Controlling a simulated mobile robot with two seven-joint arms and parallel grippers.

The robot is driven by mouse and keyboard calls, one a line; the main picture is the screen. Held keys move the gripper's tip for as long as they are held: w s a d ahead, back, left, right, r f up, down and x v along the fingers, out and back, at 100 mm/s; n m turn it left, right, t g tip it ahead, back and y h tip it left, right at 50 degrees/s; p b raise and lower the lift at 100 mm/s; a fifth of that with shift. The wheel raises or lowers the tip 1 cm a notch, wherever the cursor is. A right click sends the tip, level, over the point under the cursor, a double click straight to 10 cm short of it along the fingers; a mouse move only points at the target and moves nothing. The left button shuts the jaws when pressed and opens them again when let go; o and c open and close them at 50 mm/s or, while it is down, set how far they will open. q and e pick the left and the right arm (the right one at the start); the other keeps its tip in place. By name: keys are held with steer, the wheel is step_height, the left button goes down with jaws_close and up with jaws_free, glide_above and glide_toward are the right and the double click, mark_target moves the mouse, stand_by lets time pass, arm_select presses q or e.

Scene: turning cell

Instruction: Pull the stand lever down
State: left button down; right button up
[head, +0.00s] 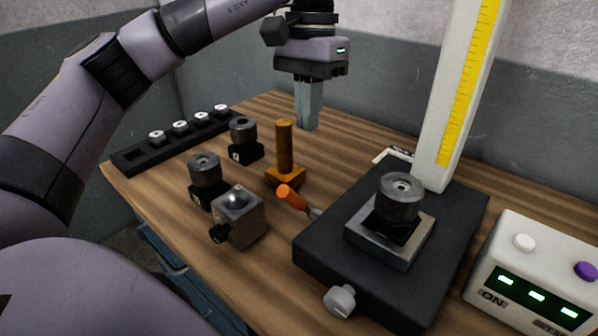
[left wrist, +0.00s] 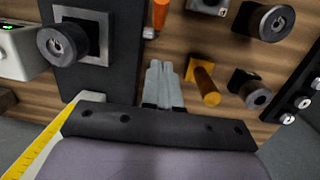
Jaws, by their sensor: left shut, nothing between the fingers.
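The stand has a black base (head: 325,235) and a white upright column (head: 455,95) with a yellow scale, cut off by the top edge in the head view. No lever on the column shows in either view. A grey knob (head: 340,300) is on the front of the base. A dark round part (head: 400,195) sits on the stand's metal plate (head: 365,240). My left gripper (head: 308,128) is shut and empty, pointing down above the back of the table, left of the column. Its closed fingers also show in the left wrist view (left wrist: 160,65). My right gripper is not in view.
An amber post (head: 284,145) stands below and left of the left gripper. An orange-handled tool (head: 291,197) lies beside the base. Round parts on black blocks, a metal block (head: 238,220) and a black rack (head: 135,160) are to the left. A control box (head: 540,270) is at right.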

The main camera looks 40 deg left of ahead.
arm_select(q)
glide_toward(302, 206)
steer(key=w+a+f, duration=0.2)
steer(key=w, duration=0.1)
steer(key=s, duration=0.2)
steer(key=shift+s+d+f, duration=0.25)
steer(key=shift+d+f, duration=0.1)
steer(key=shift+d, duration=0.05)
steer(key=shift+s+d+f, duration=0.1)
steer(key=shift+s+f, duration=0.3)
steer(key=shift+s, duration=0.05)
